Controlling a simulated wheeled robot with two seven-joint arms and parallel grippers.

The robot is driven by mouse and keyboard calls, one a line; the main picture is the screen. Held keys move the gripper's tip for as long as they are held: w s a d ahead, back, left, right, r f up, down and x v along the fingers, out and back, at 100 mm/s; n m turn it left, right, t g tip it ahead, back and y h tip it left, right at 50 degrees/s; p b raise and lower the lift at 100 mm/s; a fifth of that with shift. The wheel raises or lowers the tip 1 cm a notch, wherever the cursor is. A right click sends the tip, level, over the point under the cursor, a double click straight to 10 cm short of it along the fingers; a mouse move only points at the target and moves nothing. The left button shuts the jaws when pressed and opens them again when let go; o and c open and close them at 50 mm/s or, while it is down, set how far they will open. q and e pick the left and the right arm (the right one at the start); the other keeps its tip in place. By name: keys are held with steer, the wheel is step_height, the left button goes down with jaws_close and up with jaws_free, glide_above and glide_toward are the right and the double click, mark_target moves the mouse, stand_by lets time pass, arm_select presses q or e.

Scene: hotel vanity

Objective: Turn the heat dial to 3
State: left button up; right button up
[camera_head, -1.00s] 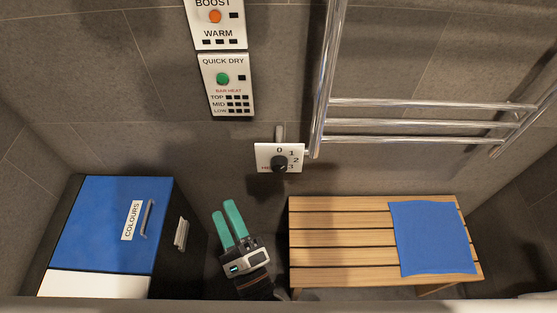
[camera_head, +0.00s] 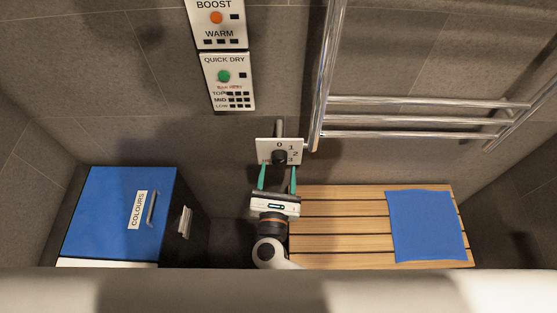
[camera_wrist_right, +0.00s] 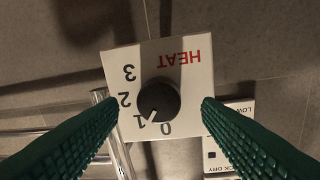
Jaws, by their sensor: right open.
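The heat dial is a black round knob (camera_wrist_right: 158,99) on a white plate (camera_wrist_right: 118,62) marked HEAT, 0, 1, 2 and 3. My left gripper is not in view.
A chrome towel rail (camera_head: 420,120) is right of the dial. A slatted wooden bench (camera_head: 335,210) with a blue cloth (camera_head: 425,225) stands below it. A blue-lidded COLOURS box (camera_head: 110,210) is at left. A control panel (camera_head: 228,85) with buttons is above left.

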mark_target(279, 159)
steer(key=shift+w+d, duration=0.1)
steer(key=shift+w, duration=1.35)
steer(key=shift+c, duration=0.3)
steer(key=c, duration=0.9)
steer(key=m+b, duration=0.1)
steer(key=b, duration=0.1)
steer(key=m+b, duration=0.1)
steer(key=b, duration=0.1)
steer(key=shift+s+f+m+b, duration=0.1)
steer(key=shift+f+m+b, duration=0.25)
steer(key=shift+f+m, duration=0.05)
steer(key=shift+c, duration=0.2)
steer(key=shift+r+m+b, duration=0.2)
steer(key=shift+m+b, duration=0.4)
steer(key=shift+r, duration=0.25)
steer(key=o, duration=1)
